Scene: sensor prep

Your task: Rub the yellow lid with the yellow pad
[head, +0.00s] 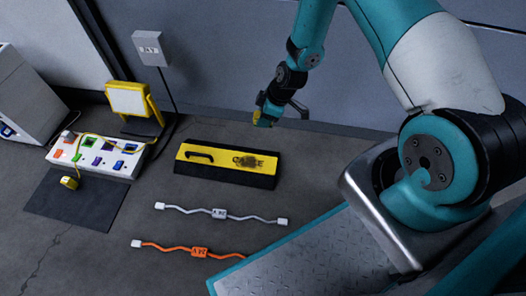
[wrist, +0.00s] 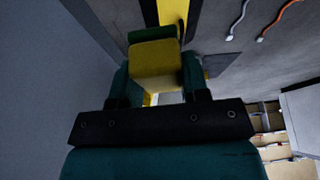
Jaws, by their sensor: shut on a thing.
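My gripper (head: 268,113) is shut on the yellow pad (wrist: 155,62), which has a dark green backing along one side. In the head view the pad (head: 263,121) is small, held in the air above and behind the case, apart from it. The yellow lid (head: 222,158) tops a black case on the floor. It has a black handle on its left and a dark smudge (head: 250,162) over its lettering on the right. In the wrist view a strip of the lid (wrist: 172,12) shows beyond the pad, mostly hidden by it.
Left of the case are a power strip (head: 92,160) with plugs and a yellow work lamp (head: 130,100). A white cable (head: 220,214) and an orange cable (head: 198,252) lie in front. A wall with a socket box (head: 150,48) stands behind.

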